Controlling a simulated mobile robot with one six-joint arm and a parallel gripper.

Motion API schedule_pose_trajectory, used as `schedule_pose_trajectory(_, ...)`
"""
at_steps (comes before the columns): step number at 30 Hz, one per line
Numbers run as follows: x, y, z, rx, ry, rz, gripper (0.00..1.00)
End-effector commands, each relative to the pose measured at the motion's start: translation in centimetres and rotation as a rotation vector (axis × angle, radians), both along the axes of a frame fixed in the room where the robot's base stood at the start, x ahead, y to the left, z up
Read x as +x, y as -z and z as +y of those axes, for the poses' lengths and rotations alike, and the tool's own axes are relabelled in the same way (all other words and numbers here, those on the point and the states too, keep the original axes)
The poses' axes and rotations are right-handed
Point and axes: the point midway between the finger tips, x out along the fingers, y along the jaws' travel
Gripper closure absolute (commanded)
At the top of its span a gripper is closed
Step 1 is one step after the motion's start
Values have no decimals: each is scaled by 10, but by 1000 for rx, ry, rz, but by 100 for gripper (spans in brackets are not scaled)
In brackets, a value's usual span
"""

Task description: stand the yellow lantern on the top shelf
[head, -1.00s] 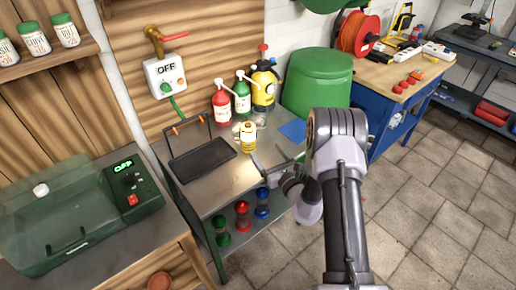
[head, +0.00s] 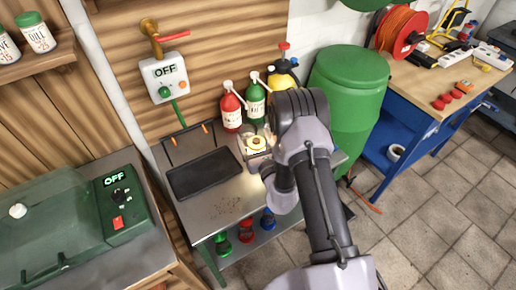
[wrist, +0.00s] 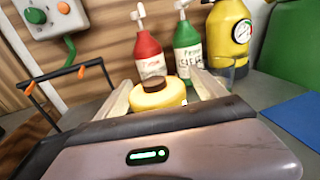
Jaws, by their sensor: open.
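The yellow lantern (head: 256,143) stands on the metal bench (head: 232,205) in the head view, partly hidden by my gripper. In the wrist view its yellow top with a brown cap (wrist: 157,94) shows between the two fingers, and its lower part is hidden by the gripper body. My gripper (wrist: 160,88) is open, with one finger on each side of the lantern; I cannot tell whether they touch it. A wooden wall shelf (head: 58,58) with labelled jars is at the upper left of the head view; I cannot tell whether it is the top shelf.
Red (head: 231,110) and green (head: 255,104) pump bottles and a yellow sprayer (head: 284,76) stand behind the lantern. A black tray (head: 204,174) lies to its left. A green barrel (head: 345,100) is on the right. The wall switch box (head: 164,77) reads OFF.

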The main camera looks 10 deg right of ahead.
Motion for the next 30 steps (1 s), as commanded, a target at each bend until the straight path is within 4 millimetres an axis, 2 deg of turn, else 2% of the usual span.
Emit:
schedule_pose_trajectory(4, 0, 0, 0, 0, 1, 0, 19)
schedule_pose_trajectory(16, 0, 0, -1, 1, 0, 0, 98)
schedule_pose_trajectory(26, 0, -1, -1, 1, 1, -1, 100)
schedule_pose_trajectory(30, 0, -11, -1, 1, 1, -1, 100)
